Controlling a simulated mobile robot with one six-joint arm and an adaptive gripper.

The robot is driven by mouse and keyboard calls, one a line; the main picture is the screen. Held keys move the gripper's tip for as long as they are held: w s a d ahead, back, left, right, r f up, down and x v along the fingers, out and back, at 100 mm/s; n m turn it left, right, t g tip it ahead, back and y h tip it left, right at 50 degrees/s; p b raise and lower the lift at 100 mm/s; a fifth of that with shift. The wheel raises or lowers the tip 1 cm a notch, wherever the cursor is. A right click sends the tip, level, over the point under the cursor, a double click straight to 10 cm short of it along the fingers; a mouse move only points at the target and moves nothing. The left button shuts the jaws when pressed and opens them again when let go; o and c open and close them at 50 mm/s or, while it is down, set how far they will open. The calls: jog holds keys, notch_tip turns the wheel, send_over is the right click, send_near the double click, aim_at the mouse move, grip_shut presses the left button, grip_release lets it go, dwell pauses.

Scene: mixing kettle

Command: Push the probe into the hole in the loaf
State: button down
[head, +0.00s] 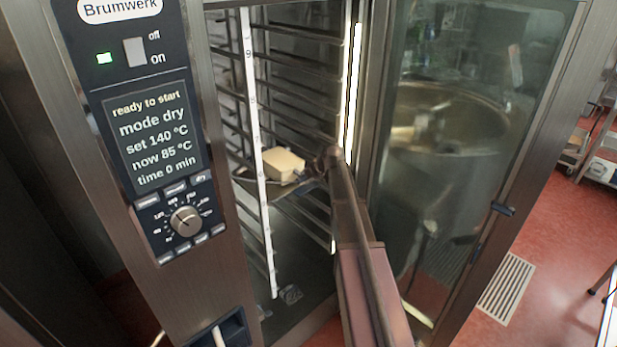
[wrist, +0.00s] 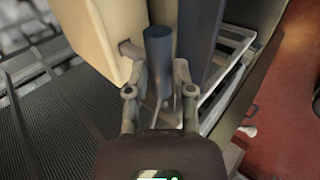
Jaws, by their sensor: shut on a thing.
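The loaf (head: 284,164) is a pale, block-shaped piece on a tray inside the open oven. In the wrist view the loaf (wrist: 97,32) fills the upper left, with its side face close to my gripper. My gripper (wrist: 159,75) is shut on the probe (wrist: 158,48), a dark blue-grey cylinder standing between the two fingers. The probe's handle is beside the loaf, to its right in the picture. The probe's tip is hidden, and I cannot tell whether it touches the loaf. In the head view my gripper (head: 325,162) is small, right of the loaf.
The dark perforated tray (wrist: 55,115) lies under the loaf. A white rack frame (wrist: 225,65) is at the right in the wrist view. The oven's glass door (head: 470,120) stands open on the right of my arm. The control panel (head: 150,130) is at the left.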

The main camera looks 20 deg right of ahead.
jog(key=shift+c, duration=2)
grip_release()
jog(key=o, duration=0.4)
jog(key=shift+s+r+p, duration=0.1)
jog(key=shift+r+p, duration=0.3)
notch_tip(320, 180, up, 6)
jog(key=p, duration=0.6)
jog(key=shift+r, duration=0.15)
jog(key=shift+a, duration=0.1)
